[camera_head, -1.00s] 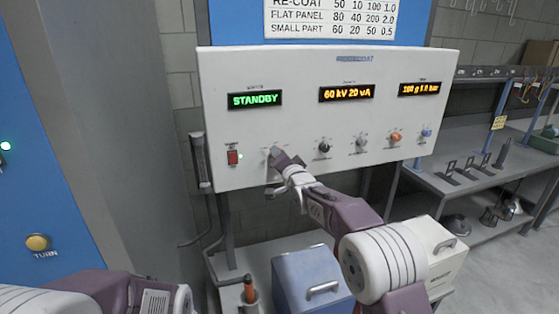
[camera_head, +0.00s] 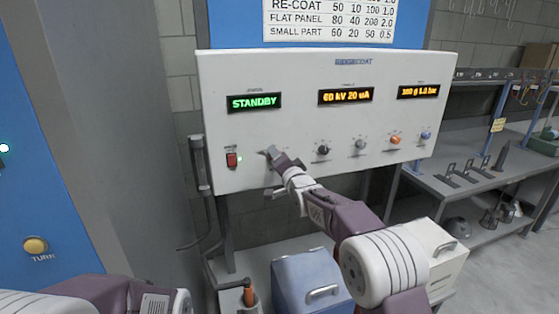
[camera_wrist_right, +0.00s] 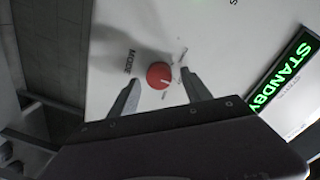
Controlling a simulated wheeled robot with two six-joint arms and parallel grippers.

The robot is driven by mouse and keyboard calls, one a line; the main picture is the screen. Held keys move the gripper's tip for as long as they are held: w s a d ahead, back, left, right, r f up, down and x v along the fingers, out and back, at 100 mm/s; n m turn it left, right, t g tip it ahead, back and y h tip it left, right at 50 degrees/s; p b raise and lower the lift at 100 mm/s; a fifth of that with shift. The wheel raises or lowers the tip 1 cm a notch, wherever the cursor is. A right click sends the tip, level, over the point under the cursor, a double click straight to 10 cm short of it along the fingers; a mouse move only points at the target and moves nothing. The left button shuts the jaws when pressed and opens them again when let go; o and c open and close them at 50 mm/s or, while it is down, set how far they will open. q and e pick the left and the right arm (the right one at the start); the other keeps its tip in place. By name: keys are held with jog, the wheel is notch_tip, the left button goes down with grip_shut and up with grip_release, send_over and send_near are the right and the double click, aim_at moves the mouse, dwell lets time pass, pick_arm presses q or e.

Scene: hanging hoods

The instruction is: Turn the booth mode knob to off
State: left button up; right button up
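The booth mode knob (camera_wrist_right: 160,76) is a round red knob with a white pointer line, beside the word MODE on the white control panel (camera_head: 300,85). The green display (camera_head: 254,102) reads STANDBY. Only part of my left arm shows at the lower left; its gripper is out of view.
Black (camera_head: 322,150), grey (camera_head: 361,145), orange (camera_head: 395,140) and blue (camera_head: 426,135) knobs line the panel to the right. A blue box (camera_head: 300,280) stands below. A grey workbench (camera_head: 450,150) is at right.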

jog(key=b+v, duration=0.3)
jog(key=v, duration=0.6)
